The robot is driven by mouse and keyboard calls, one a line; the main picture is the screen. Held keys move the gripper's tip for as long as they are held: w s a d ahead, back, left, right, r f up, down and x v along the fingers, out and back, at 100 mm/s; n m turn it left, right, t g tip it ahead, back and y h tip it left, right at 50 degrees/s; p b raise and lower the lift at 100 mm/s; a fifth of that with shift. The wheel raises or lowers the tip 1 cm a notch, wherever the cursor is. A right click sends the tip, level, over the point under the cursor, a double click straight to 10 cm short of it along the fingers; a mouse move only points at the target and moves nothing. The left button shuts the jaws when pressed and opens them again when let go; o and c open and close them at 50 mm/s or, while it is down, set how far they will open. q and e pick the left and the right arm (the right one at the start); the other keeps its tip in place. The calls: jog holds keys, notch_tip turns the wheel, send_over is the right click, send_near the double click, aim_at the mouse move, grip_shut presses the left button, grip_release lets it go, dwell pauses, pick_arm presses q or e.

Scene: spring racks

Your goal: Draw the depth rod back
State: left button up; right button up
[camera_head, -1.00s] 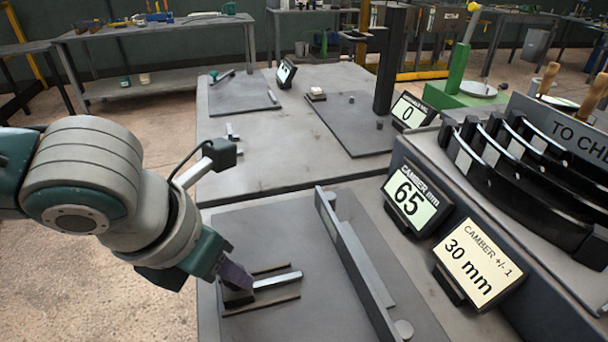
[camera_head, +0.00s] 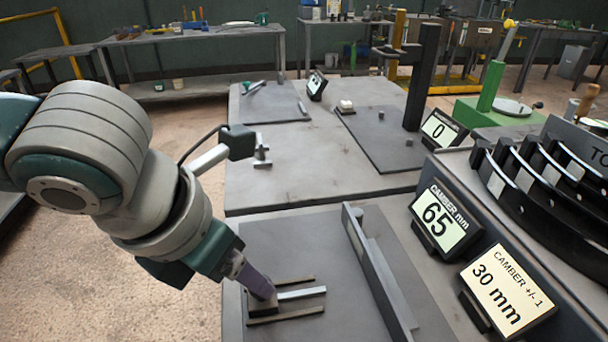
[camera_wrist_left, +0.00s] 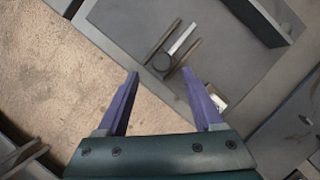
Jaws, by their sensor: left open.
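The depth rod (camera_head: 301,293) is a light metal bar lying between two dark rails on the grey plate at the front of the bench. The fingers partly hide the knob in the head view. My right gripper is not in view.
A long upright metal fence (camera_head: 378,275) stands right of the rod. A display reading 65 (camera_head: 438,220) and a card reading 30 mm (camera_head: 507,290) stand farther right, below a rack of black curved springs (camera_head: 540,195).

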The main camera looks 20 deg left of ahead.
pick_arm(q)
jog(key=v, duration=0.6)
jog(key=shift+p, duration=0.4)
